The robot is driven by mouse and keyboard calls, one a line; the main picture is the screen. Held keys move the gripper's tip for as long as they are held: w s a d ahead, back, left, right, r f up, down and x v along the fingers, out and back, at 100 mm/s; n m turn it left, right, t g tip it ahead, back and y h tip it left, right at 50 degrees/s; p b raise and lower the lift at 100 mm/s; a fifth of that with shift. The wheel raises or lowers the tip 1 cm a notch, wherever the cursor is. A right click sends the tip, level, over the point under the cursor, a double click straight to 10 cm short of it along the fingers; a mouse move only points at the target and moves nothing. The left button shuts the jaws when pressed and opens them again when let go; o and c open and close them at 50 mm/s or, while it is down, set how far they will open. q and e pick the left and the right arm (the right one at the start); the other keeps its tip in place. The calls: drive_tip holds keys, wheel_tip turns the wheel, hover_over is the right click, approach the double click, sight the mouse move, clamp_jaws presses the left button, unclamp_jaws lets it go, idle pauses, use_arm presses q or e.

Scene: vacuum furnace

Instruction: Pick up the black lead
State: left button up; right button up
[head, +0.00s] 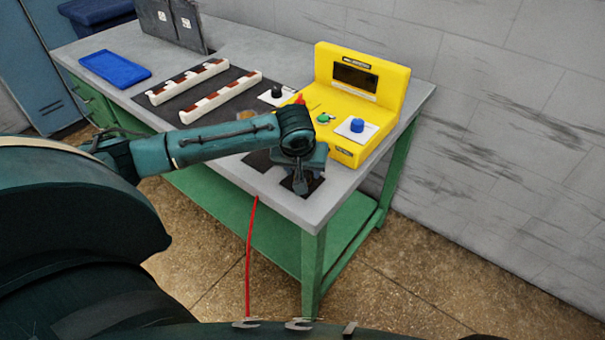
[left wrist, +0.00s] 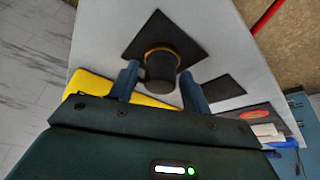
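In the left wrist view, a black cylindrical piece with an orange band (left wrist: 161,68), which looks like the end of the black lead, stands on a dark square pad (left wrist: 138,44). My left gripper (left wrist: 159,75) points down at it, with its two blue fingers apart, one on each side. I see a gap by the left finger; contact on the right is unclear. In the head view my left gripper (head: 301,172) is low over the table's front right corner, above the dark pad (head: 316,186), and mostly hides the black piece. My right gripper is not in view.
A yellow control box (head: 345,100) with knobs stands just behind the gripper. A red lead (head: 249,255) hangs over the front edge of the grey table (head: 325,205). White-and-brown strips (head: 222,92) and a blue tray (head: 115,70) lie farther left. A wall is behind.

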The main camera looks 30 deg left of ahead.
use_arm(q)
drive_tip(key=c, duration=0.9)
drive_tip(key=shift+c, duration=0.2)
